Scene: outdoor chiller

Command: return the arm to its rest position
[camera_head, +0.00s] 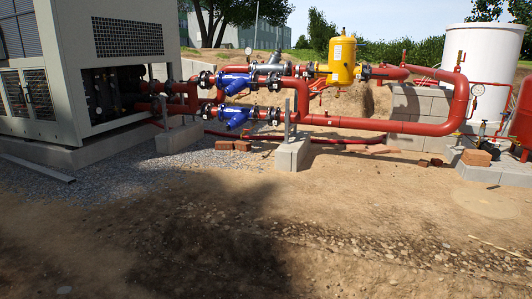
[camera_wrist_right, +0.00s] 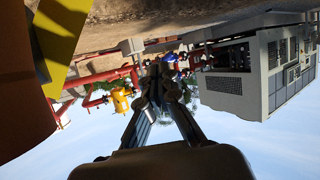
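My right gripper (camera_wrist_right: 165,78) shows in the right wrist view, which is upside down. Its two dark fingers lean together and meet at the tips, and I see nothing held between them. No part of either arm shows in the head view. My left gripper is in neither view.
Red pipework (camera_head: 370,125) with blue valves (camera_head: 234,82) and a yellow vessel (camera_head: 341,60) runs between the chiller (camera_head: 110,50) and a white tank (camera_head: 484,65). A concrete block (camera_head: 293,154) supports pipe. The dirt ground (camera_head: 330,230) in front is clear.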

